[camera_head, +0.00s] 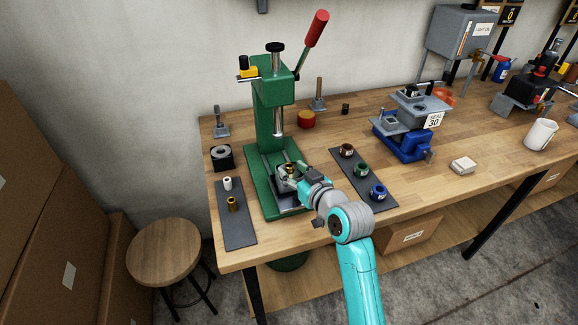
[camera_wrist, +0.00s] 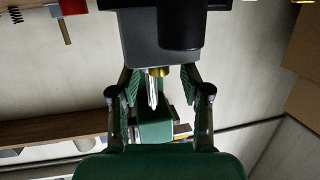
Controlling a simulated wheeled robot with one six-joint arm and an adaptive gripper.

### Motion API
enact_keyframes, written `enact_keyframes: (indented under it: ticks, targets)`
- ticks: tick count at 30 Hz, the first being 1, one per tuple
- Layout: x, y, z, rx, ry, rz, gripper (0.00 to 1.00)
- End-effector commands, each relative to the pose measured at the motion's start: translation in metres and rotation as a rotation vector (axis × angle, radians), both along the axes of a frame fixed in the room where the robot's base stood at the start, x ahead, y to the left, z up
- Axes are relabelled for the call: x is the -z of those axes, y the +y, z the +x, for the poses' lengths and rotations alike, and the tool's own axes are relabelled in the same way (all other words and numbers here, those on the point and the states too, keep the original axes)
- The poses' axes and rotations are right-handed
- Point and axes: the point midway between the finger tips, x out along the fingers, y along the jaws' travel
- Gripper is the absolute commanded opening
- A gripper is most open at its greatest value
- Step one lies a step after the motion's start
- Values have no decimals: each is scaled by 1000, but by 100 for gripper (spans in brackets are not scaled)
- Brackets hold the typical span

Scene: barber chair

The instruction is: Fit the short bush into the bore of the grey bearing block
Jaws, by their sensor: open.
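My gripper (camera_head: 291,172) is over the bed of the green arbor press, fingers open. A small brass bush (camera_head: 290,168) shows between the fingers. In the wrist view, the fingers (camera_wrist: 160,92) stand apart on either side of a brass rim (camera_wrist: 158,71), which sits against the dark grey block (camera_wrist: 150,60). This block also shows on the press bed under my gripper (camera_head: 288,200), partly hidden. How deep the bush sits in the bore cannot be told. A taller brass bush (camera_head: 232,204) and a white sleeve (camera_head: 227,184) stand on the left dark mat.
The press column (camera_head: 270,120) rises behind my gripper, its ram (camera_head: 278,122) above the bed. A dark block with a round bore (camera_head: 221,158) stands at the left. Brown, green and blue rings sit on the right mat (camera_head: 385,204). A blue vise (camera_head: 402,138) stands farther right.

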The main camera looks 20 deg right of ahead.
Motion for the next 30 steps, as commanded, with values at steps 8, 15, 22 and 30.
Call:
enact_keyframes:
  ticks: [8, 15, 22, 30]
  targets:
    - [-16, -13, -55, 3, -9, 1, 47]
    - [-23, -18, -83, 2, -11, 0, 47]
    - [-25, -19, -88, 1, -13, 0, 47]
    - [-10, -17, -97, 17, -4, 12, 47]
